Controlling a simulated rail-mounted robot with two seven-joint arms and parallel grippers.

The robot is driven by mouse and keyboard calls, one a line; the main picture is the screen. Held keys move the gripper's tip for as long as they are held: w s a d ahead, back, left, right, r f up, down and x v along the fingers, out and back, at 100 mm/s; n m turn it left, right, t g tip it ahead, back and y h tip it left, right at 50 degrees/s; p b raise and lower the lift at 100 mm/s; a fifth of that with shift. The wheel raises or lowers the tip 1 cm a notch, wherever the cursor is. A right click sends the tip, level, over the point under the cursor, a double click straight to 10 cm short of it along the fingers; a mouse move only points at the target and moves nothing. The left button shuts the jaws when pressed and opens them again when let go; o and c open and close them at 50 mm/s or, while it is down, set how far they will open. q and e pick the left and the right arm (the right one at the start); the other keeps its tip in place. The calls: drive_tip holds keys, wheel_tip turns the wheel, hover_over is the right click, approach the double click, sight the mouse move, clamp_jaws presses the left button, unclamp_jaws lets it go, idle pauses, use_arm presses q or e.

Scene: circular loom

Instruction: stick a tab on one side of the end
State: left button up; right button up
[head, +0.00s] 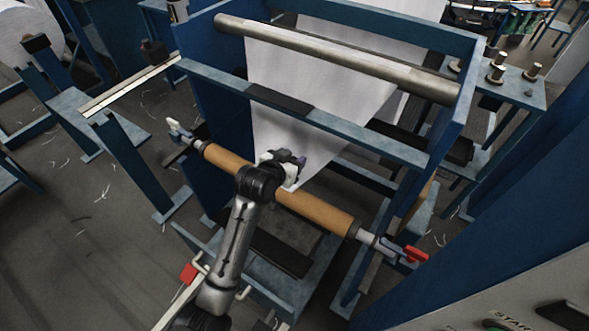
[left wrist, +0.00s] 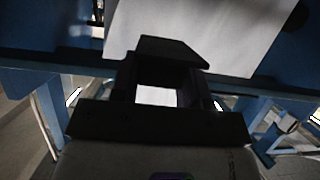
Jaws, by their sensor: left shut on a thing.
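A white sheet (head: 285,115) hangs down from the machine, and its lower end narrows to a point near the orange-brown core (head: 322,209). My left gripper (head: 290,162) is at this lower end, just above the core, and covers part of both. In the left wrist view its dark jaws (left wrist: 160,95) frame a small pale piece (left wrist: 157,96), which seems to be the tab. The white sheet (left wrist: 205,30) shows just beyond the jaws. I cannot tell whether the piece touches the sheet. My right gripper is not in view.
A steel roller (head: 330,57) and a blue crossbar (head: 365,133) span the frame above the core. A red-handled clamp (head: 414,254) is at the core's right end, a pale-handled one (head: 178,130) at its left. A blue frame stands close at right.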

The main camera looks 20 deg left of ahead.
use_arm(q)
drive_tip(key=w+a+f+b, duration=0.1)
drive_tip(key=w+f+b, duration=0.1)
drive_tip(key=f, duration=0.4)
drive_tip(key=w+a+f+b, duration=0.1)
drive_tip(key=w+f+b, duration=0.2)
drive_tip(key=f, duration=0.4)
drive_tip(key=w+a+f+b, duration=0.1)
drive_tip(key=w+f+b, duration=0.2)
drive_tip(key=f+b, duration=0.2)
drive_tip(key=shift+a+f, duration=0.35)
drive_tip(key=shift+f, duration=0.4)
drive_tip(key=shift+f, duration=0.15)
drive_tip(key=shift+f, duration=0.5)
drive_tip(key=shift+f+b, duration=0.4)
drive_tip(key=shift+b, duration=0.05)
